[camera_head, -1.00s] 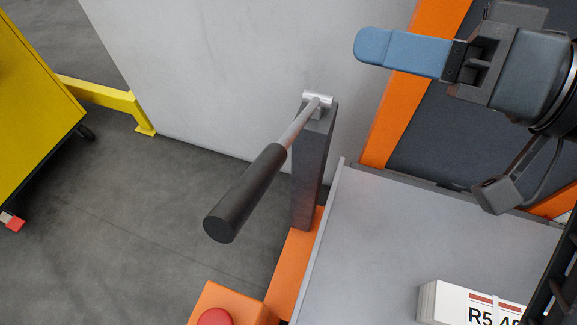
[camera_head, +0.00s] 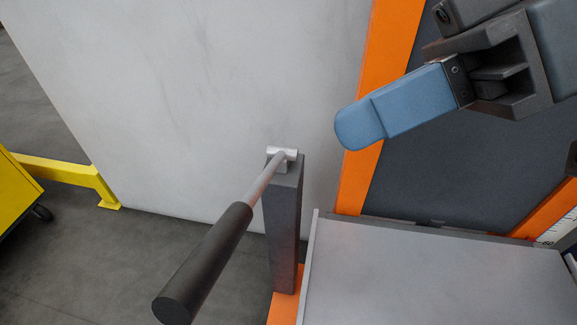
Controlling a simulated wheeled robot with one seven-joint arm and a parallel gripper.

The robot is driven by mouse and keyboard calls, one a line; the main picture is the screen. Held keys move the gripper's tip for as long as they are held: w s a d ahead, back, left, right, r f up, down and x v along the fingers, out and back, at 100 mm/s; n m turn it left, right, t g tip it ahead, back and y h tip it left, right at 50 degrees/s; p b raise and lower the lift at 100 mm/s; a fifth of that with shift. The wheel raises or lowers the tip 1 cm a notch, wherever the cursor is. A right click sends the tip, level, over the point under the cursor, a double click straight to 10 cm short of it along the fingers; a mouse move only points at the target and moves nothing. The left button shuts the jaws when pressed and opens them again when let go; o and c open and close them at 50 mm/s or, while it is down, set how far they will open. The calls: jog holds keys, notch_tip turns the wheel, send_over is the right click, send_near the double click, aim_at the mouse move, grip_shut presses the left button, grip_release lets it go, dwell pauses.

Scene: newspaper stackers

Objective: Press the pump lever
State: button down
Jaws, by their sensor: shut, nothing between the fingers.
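The pump lever (camera_head: 212,252) is a grey rod with a thick black grip. It slants from a silver pivot (camera_head: 283,155) on top of a dark post (camera_head: 284,225) down toward the lower left. The end of its grip is near the bottom edge of the view. My gripper (camera_head: 358,128) comes in from the upper right with blue fingers pressed together. It is shut and empty, to the right of the pivot and above it in the picture, apart from the lever.
A grey platform (camera_head: 420,280) lies right of the post, with an orange frame (camera_head: 374,110) behind it. A pale wall panel (camera_head: 200,90) stands behind the lever. A yellow cart (camera_head: 15,195) and yellow rail (camera_head: 70,172) are at the left. Floor is open left of the lever.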

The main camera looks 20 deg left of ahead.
jog(key=b, duration=0.1)
send_over(248, 217)
jog(key=d, duration=0.3)
notch_tip(248, 217, down, 5)
jog(key=shift+s+a+f+b, duration=0.2)
jog(key=shift+s+f, duration=0.5)
jog(key=shift+f, duration=0.15)
jog(key=shift+s+a+f+b, duration=0.15)
jog(key=shift+s+f+b, duration=0.05)
jog(key=shift+s+f, duration=0.55)
jog(key=shift+w, duration=0.1)
jog(key=shift+f, duration=0.15)
